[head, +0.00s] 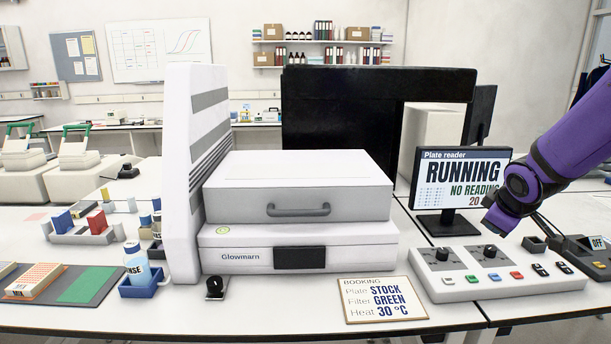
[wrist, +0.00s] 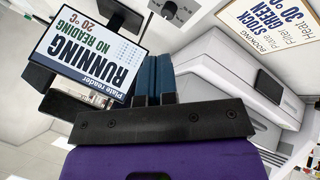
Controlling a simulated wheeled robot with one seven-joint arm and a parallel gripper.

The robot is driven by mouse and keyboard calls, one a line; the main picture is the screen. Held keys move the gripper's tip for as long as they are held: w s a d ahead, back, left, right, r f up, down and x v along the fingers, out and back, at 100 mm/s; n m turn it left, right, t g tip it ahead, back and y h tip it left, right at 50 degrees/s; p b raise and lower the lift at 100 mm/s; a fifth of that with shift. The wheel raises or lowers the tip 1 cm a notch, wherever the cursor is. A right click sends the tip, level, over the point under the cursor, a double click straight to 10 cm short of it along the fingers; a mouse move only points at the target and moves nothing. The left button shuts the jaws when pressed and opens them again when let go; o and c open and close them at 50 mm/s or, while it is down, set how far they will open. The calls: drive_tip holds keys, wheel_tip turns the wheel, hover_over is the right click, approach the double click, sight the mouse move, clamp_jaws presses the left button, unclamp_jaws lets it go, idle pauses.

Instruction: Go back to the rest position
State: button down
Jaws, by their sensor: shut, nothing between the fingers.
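My purple arm (head: 570,150) reaches in from the right in the head view, its lower end above the control panel (head: 500,275) and beside the screen. My gripper shows in the wrist view as two blue fingers (wrist: 154,75) side by side, shut with nothing between them. In the head view I cannot make out the fingers. The plate reader screen (head: 462,172) reads "RUNNING", "NO READING", 20 °C; it also shows tilted in the wrist view (wrist: 92,50). The white Glowmarn plate reader (head: 300,235) has its lid down.
A booking card (head: 385,299) (STOCK, GREEN, 30 °C) lies on the bench before the reader. The panel has knobs and coloured buttons. A dark device marked "OFF" (head: 590,250) is at right. A rinse bottle (head: 136,264) and racks stand at left.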

drive_tip(key=s+a+r+m, duration=0.2)
drive_tip(key=s+a+r, duration=0.1)
drive_tip(key=s, duration=0.5)
drive_tip(key=s+a+r+m+g+y, duration=0.1)
drive_tip(key=s+a+r+m, duration=0.2)
drive_tip(key=s, duration=0.6)
drive_tip(key=s+a+r+m+y, duration=0.1)
drive_tip(key=s+a+r, duration=0.3)
drive_tip(key=s, duration=0.5)
wheel_tip(320, 180, up, 2)
drive_tip(key=shift+a+r+m, duration=0.1)
drive_tip(key=shift+a+m, duration=0.3)
drive_tip(key=shift+m, duration=0.4)
idle(4.5)
